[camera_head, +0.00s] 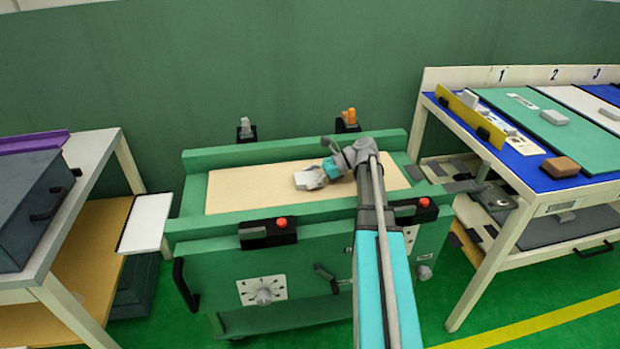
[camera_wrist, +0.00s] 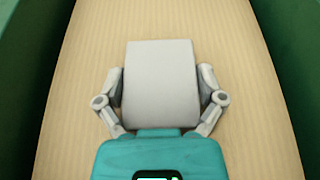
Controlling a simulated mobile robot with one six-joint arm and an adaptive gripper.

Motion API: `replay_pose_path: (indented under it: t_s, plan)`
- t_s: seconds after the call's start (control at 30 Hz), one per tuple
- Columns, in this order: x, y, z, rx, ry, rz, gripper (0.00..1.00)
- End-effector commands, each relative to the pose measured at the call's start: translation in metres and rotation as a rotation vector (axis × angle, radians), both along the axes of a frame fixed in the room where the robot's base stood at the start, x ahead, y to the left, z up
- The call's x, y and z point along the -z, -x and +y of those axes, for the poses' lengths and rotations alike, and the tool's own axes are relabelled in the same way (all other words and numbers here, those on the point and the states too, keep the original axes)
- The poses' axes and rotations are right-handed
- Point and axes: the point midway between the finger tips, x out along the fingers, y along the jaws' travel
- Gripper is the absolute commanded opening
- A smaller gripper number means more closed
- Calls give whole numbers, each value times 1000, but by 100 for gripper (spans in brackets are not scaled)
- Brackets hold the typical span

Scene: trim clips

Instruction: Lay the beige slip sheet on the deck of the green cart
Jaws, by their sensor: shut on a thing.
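The beige slip sheet (camera_head: 240,190) lies flat on the deck of the green cart (camera_head: 195,190), between its raised green sides. It also fills most of the wrist view (camera_wrist: 230,60), with the green sides along both edges. My gripper (camera_head: 312,179) is over the sheet near the middle of the cart. In the wrist view my gripper (camera_wrist: 160,90) is shut on a light grey block (camera_wrist: 160,82), one finger at each side. I cannot tell whether the block touches the sheet. My arm hides part of the cart's front right.
A bench (camera_head: 85,150) with a dark grey box (camera_head: 35,205) stands at the left. A white panel (camera_head: 146,222) sits beside the cart. At the right a table (camera_head: 530,185) holds coloured boards, grey blocks and a brown block (camera_head: 561,167). Red-topped clamps (camera_head: 268,232) line the cart's front edge.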

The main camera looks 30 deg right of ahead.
Motion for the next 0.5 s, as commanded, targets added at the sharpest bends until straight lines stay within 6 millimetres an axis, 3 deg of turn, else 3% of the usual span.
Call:
replay_pose_path:
  t_s: [0.5]
  plan:
    - [8,0,0,0,-1,0,28]
